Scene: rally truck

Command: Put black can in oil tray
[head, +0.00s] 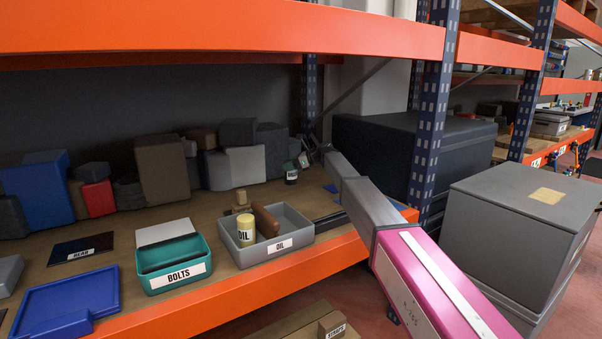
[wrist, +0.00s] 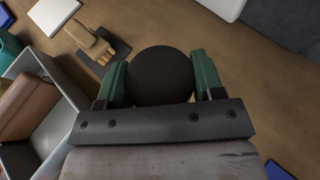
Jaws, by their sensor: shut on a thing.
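The black can shows its round dark top (wrist: 160,75) in the wrist view, between the two green fingers of my gripper (wrist: 158,82). My gripper is shut on it. In the head view the dark can (head: 291,174) is small, at the far end of my arm near the back of the shelf; I cannot tell whether it touches the shelf. The grey oil tray (head: 297,222), labelled OIL, lies nearer the front edge. It holds a cream can (head: 245,229) and a brown block (head: 265,221). The tray also shows at left in the wrist view (wrist: 57,112).
A teal BOLTS bin (head: 170,282) stands left of the oil tray. A small wooden piece (head: 240,198) on a dark plate sits behind it. Boxes line the shelf's back. An orange beam (head: 230,300) edges the front; a blue upright (head: 430,120) stands right of my arm.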

